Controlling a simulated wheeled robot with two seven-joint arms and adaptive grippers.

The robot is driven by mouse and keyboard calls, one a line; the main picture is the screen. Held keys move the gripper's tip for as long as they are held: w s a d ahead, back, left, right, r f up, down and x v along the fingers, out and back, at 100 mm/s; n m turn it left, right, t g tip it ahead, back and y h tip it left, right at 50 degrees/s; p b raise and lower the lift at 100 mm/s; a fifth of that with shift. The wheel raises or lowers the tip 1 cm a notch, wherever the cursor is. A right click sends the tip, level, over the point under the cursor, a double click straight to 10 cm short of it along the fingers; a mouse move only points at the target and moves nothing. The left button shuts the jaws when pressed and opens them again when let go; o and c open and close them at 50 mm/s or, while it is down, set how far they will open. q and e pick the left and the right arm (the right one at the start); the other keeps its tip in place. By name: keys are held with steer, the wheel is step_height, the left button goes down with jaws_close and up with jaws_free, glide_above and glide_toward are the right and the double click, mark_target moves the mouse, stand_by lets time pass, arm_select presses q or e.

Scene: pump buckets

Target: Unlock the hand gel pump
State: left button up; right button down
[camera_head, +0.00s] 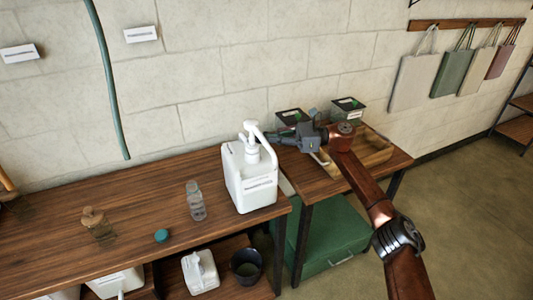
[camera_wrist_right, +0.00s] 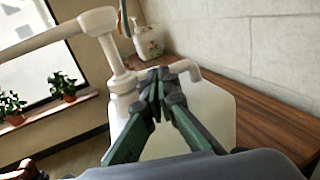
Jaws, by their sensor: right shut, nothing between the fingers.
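A white hand gel jug (camera_head: 250,185) with a label stands at the right end of the wooden table. My right gripper (camera_head: 277,138) reaches in from the right and is shut and empty close beside the pump. In the right wrist view the closed fingertips (camera_wrist_right: 158,80) are over the jug's body (camera_wrist_right: 190,125), just right of the pump's collar (camera_wrist_right: 122,82). I cannot tell whether they touch the pump. My left gripper is out of view.
Dark-lidded containers (camera_head: 348,110) and a wooden tray (camera_head: 372,150) lie behind my right arm. Bags hang on the wall.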

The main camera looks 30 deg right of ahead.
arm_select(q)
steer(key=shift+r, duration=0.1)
arm_select(e)
steer(key=shift+s+r, duration=0.1)
steer(key=shift+r, duration=0.05)
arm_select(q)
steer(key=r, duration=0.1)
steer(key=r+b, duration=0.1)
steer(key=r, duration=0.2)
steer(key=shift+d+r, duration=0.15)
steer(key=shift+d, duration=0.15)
arm_select(e)
steer(key=w+v, duration=0.1)
steer(key=v, duration=1.3)
steer(key=shift+d, duration=0.35)
steer(key=shift+w, duration=0.1)
